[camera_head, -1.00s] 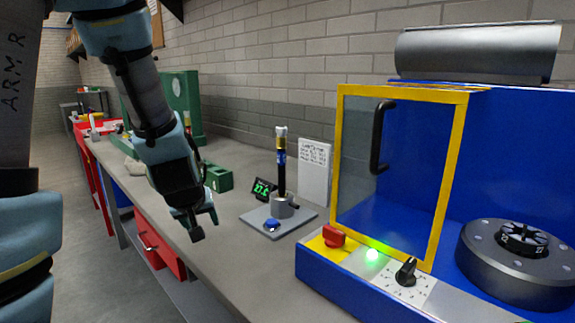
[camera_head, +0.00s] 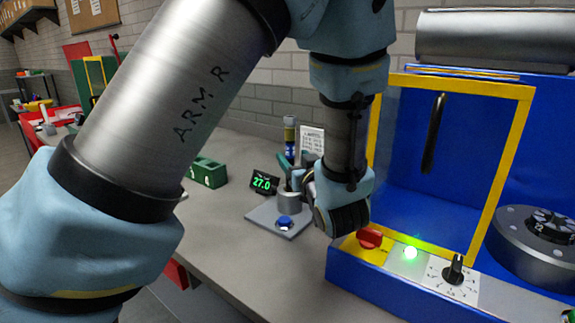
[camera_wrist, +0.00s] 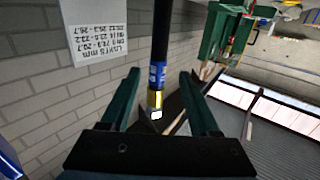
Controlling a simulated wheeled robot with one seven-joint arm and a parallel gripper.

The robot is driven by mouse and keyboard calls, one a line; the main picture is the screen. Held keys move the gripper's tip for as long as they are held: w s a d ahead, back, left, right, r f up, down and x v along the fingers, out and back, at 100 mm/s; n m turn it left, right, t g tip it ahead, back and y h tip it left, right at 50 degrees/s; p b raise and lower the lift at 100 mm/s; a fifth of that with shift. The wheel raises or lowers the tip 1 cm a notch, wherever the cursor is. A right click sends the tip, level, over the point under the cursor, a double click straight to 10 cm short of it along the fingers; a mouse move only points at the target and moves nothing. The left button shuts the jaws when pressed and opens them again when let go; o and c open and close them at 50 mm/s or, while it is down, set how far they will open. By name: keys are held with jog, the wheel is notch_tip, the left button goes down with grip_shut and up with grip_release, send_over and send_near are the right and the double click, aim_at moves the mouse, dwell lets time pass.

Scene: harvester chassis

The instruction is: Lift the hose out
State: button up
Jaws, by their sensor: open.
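The hose (camera_head: 290,139) stands upright in a round grey holder (camera_head: 289,201) on a grey plate (camera_head: 262,217). It is black with a blue band and a gold end. My gripper (camera_head: 291,174) is open at the hose, just above the holder, and partly hides the hose's lower part. In the wrist view my gripper (camera_wrist: 160,74) shows two green fingers spread apart, with the hose (camera_wrist: 160,45) lying between them in the picture and a gap on each side. I cannot tell how deep the hose sits between the fingers.
A display (camera_head: 264,183) reads 27.0 beside the holder. A blue button (camera_head: 285,222) is on the plate's front. A blue machine with a yellow-framed door (camera_head: 519,160) stands close on the right. A green block (camera_head: 208,172) is at left. A printed sheet (camera_wrist: 92,27) is behind.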

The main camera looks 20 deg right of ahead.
aim_at(287, 146)
jog(key=shift+w+r, duration=0.15)
jog(key=shift+w, duration=0.2)
jog(key=w+p, duration=0.1)
jog(key=w, duration=0.1)
jog(key=w+p, duration=0.1)
jog(key=w, duration=0.1)
jog(key=w+d+p, duration=0.1)
jog(key=w, duration=0.1)
jog(key=shift+r+p, duration=0.15)
jog(key=shift+p, duration=0.2)
jog(key=shift+w+d, duration=0.15)
jog(key=shift+w, duration=0.2)
jog(key=shift+c, duration=0.2)
grip_shut()
